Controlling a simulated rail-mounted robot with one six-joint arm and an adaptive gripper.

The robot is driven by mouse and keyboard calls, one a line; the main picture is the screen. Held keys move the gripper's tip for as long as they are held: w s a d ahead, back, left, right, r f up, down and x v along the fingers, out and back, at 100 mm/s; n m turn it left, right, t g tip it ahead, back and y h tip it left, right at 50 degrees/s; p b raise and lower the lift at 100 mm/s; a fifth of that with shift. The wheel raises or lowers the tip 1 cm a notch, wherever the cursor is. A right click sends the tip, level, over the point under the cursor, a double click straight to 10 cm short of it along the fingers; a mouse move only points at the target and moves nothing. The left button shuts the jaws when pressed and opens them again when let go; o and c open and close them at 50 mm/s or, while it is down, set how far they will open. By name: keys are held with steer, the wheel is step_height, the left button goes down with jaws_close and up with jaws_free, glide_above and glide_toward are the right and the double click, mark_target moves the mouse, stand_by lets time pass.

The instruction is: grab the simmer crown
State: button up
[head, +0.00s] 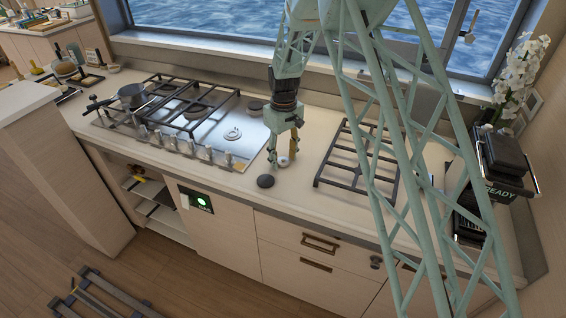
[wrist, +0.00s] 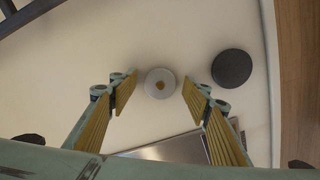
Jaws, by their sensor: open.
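A small pale grey disc with a brownish centre, which looks like the simmer crown (wrist: 160,84), lies on the light counter. In the wrist view it sits between and just beyond my fingertips. My gripper (head: 283,161) points down over the counter right of the cooktop, and its yellow-lined fingers (wrist: 161,92) are open on both sides of the disc. No contact shows. In the head view the disc (head: 292,157) is small and partly hidden by the fingers. A dark round cap (wrist: 232,68) lies beside it, and also shows in the head view (head: 266,181).
The steel cooktop (head: 255,140) with a pale ring-shaped burner (head: 232,133), black grates and a pan (head: 132,95) is on the left. A loose black grate (head: 355,165) lies to the right of my gripper. The counter's front edge is close to the dark cap.

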stand_by(0.5)
steer(key=c, duration=0.9)
